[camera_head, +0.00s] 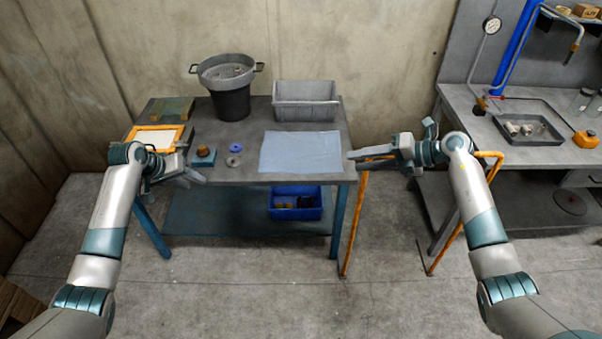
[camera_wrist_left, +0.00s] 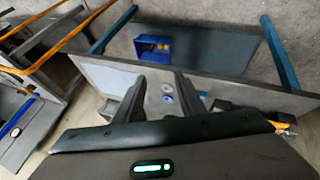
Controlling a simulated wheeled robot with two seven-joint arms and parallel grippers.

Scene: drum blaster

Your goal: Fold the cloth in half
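The light blue cloth (camera_head: 300,151) lies flat and spread out on the right front part of the grey worktable (camera_head: 250,172) in the head view. My right gripper (camera_head: 354,157) points left just past the cloth's right edge, near the table's right side. Its finger gap is not clear.
A dark bucket (camera_head: 229,88) and grey bin (camera_head: 305,101) stand behind. An orange-framed screen (camera_head: 158,138), a blue block (camera_head: 204,157) and small discs (camera_head: 234,160) sit left of the cloth. A blue crate (camera_head: 296,203) is on the lower shelf. Orange tubing (camera_head: 357,220) stands near my right gripper.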

